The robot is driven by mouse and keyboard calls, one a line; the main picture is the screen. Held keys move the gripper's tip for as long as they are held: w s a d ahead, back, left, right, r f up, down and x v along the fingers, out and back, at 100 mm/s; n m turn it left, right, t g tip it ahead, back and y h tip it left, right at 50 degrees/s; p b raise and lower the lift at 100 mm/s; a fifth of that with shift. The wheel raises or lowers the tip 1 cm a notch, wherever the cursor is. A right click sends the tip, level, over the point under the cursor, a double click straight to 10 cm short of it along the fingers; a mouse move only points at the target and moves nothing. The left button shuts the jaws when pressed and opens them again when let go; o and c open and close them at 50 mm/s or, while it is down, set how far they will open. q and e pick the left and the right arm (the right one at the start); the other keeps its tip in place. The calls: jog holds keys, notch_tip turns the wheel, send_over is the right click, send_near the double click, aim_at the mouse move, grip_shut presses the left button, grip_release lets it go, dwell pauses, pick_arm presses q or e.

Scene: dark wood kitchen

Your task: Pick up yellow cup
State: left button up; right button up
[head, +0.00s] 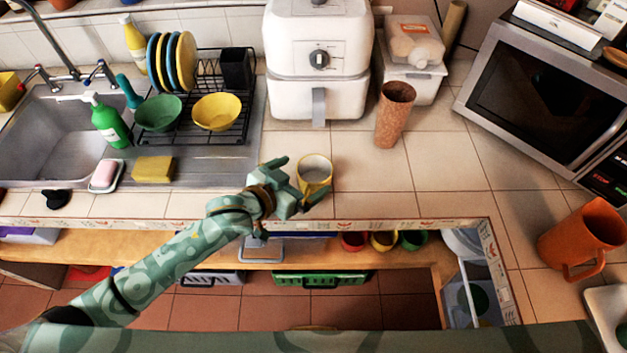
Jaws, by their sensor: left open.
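A yellow cup (314,169) with a pale inside stands upright on the tiled counter, near its front edge. My left arm comes in from the lower left. My left gripper (301,181) is open at the cup, with one finger to its upper left and the other at its lower front. The gripper partly hides the left side of the cup. I cannot tell whether the fingers touch it. My right gripper is not in view.
A white air fryer (318,62) stands behind the cup, with a brown tumbler (395,115) to its right. A dish rack, yellow sponge (153,169) and sink are left. The counter right of the cup is clear up to the microwave (543,97) and orange mug (582,236).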

aim_at(325, 164)
pick_arm(q)
jog(key=b+x, duration=0.1)
jog(key=x, duration=0.4)
jog(key=shift+s+f, duration=0.1)
jog(key=shift+f, duration=0.05)
jog(key=shift+s+a, duration=0.1)
jog(key=shift+c, duration=0.9)
jog(key=c, duration=1)
